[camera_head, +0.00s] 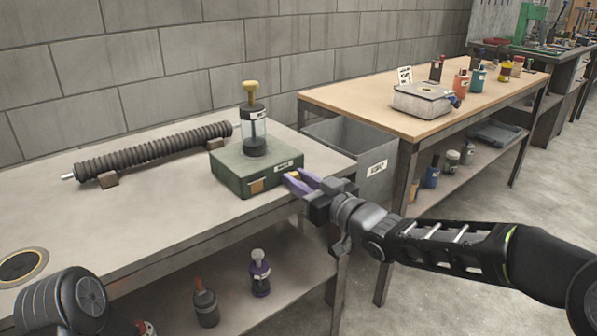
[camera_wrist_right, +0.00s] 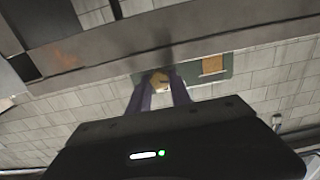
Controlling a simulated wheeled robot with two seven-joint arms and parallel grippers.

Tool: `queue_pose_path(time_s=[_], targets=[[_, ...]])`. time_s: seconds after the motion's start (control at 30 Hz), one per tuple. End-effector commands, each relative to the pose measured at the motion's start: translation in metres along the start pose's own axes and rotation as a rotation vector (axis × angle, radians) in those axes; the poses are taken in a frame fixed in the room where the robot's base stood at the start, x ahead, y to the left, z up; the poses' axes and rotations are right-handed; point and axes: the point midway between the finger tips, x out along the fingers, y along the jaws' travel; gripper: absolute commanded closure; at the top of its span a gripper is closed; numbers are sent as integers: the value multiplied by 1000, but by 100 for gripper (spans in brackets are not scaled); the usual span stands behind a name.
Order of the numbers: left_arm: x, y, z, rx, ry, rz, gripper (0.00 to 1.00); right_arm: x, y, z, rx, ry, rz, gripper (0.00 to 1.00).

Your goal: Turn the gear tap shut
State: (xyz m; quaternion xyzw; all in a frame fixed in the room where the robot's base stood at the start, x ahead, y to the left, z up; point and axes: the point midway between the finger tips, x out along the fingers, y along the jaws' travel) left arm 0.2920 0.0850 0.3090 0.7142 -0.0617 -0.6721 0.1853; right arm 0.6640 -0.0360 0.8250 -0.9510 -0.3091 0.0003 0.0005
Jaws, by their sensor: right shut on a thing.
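A green box (camera_head: 240,171) sits on the near grey workbench and bears a glass cylinder with a yellow knob on top (camera_head: 254,119). A small yellow tap (camera_wrist_right: 158,82) is on the box's front side, at its right end. It is likely the gear tap, though it carries no readable name. My right gripper (camera_head: 297,182) reaches in from the right, its purple fingers shut on this tap. In the right wrist view the tap shows between the two fingertips. The tap's exact angle is hard to tell. My left gripper is not in view.
A dark ribbed tube (camera_head: 155,151) lies on small supports left of the box. A round dark disc (camera_head: 20,265) is at the bench's left. Bottles (camera_head: 260,273) stand on the lower shelf. A grey bin (camera_head: 355,152) and a wooden-topped bench (camera_head: 370,98) are to the right.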

Motion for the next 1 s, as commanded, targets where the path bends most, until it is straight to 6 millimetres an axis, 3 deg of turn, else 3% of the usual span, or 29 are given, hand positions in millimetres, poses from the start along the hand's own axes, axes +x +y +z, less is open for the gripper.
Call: queue_pose_path(time_s=[0.1, 0.4, 1.0], targets=[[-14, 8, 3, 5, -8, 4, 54, 0, 0, -5, 91, -1, -1, 100], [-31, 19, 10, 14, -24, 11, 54, 0, 1, -3, 284, 0, 0, 100], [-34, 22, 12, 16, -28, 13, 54, 0, 2, 0, 358, 1, 1, 100]])
